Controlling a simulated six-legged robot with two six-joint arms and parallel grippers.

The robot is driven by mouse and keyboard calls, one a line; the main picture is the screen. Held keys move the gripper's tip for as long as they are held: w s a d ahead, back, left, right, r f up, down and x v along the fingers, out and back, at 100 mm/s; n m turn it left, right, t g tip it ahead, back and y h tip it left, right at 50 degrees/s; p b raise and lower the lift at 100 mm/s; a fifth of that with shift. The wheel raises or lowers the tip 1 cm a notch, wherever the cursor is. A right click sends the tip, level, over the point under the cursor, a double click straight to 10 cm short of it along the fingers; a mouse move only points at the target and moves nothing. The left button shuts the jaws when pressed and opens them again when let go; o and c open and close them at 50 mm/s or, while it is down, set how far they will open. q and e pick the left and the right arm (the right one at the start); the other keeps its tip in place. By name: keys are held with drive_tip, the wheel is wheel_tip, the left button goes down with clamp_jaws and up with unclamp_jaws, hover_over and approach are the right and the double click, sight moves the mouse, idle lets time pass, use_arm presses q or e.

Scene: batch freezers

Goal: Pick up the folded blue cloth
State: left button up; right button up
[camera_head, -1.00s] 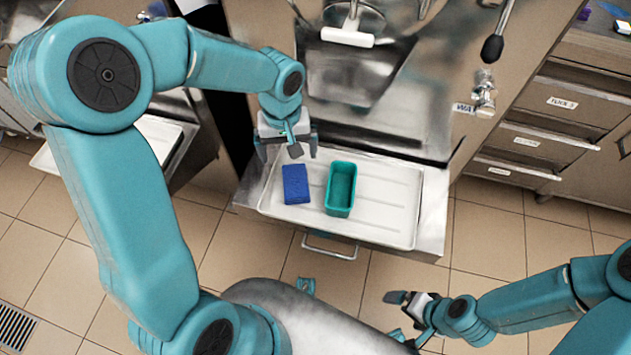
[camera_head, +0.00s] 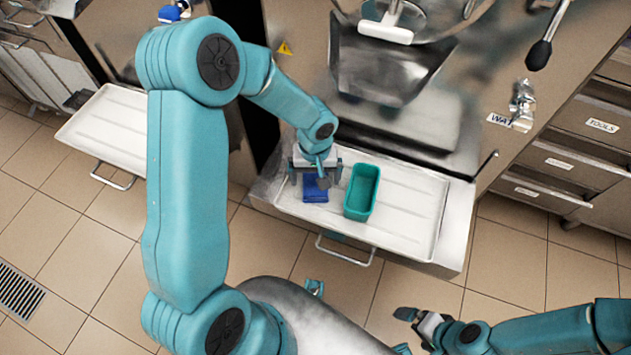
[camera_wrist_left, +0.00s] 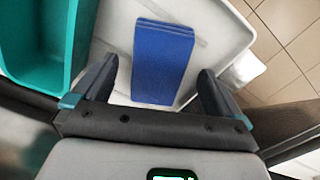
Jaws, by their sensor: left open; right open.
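The folded blue cloth (camera_head: 315,190) lies flat on a white tray, left of a green bin. In the left wrist view the cloth (camera_wrist_left: 162,62) shows as a blue rectangle, its near end between the fingers. My left gripper (camera_head: 316,178) is over the far part of the cloth and hides some of it. In the left wrist view the left gripper (camera_wrist_left: 147,92) is open, with a finger on each side of the cloth and gaps beside it. I cannot tell how high the fingers are above the tray. My right gripper (camera_head: 418,325) is open and empty, at the lower right.
The green bin (camera_head: 361,192) stands close to the cloth on the white tray (camera_head: 415,210). The steel freezer (camera_head: 385,75) rises behind the tray. Another white tray (camera_head: 105,128) is at the left. Drawers (camera_head: 560,160) stand at the right. Tiled floor lies in front.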

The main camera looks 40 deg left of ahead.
use_arm(q)
wheel_tip(320, 180, down, 2)
drive_tip(key=shift+f, duration=0.15)
drive_tip(key=shift+c, duration=0.3)
drive_tip(key=c, duration=1)
drive_tip(key=shift+c, duration=0.2)
